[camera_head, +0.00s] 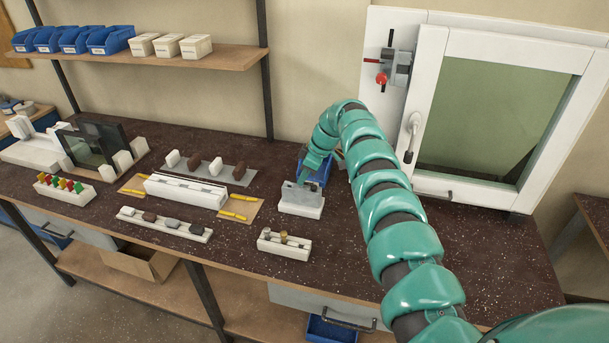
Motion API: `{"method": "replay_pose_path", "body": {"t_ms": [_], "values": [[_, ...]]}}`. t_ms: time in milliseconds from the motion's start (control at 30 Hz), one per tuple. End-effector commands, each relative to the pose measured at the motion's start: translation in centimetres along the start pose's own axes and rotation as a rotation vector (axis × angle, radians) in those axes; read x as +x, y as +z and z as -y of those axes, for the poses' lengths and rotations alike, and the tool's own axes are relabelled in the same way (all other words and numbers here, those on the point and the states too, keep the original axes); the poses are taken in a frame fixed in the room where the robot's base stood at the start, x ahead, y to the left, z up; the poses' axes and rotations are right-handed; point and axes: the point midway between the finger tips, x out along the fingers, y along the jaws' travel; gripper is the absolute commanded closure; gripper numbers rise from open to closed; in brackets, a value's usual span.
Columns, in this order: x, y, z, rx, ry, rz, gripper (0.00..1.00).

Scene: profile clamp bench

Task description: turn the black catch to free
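A grey metal clamp (397,68) is fixed to the white panel at the upper right. It has a red-knobbed lever (381,79) and a thin black upright piece (390,38) above it. A small dark piece (450,195) shows at the lower edge of the window frame. I cannot tell for certain which dark part is the black catch, or its setting. My green arm curves down to the bench. My gripper (304,175) is low over a grey block on a white base (301,200), well below and left of the clamp. Its fingers are too small and hidden to read.
A white-framed window (432,100) with a white handle (411,135) stands at the right. A blue bin (320,168) is behind my gripper. A white profile (186,190), part racks and a small pin block (284,244) lie on the dark bench (240,260).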

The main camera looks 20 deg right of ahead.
Motion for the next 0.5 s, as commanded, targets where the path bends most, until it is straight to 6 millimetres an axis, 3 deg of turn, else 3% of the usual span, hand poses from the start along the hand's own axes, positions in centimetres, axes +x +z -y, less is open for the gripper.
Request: {"method": "replay_pose_path", "body": {"t_ms": [333, 367, 500], "values": [[0.16, -0.05, 0.01, -0.001, 0.001, 0.000, 0.75], [0.16, -0.05, 0.01, -0.001, 0.001, 0.000, 0.77], [0.15, -0.05, 0.00, -0.001, 0.001, 0.000, 1.00]]}}
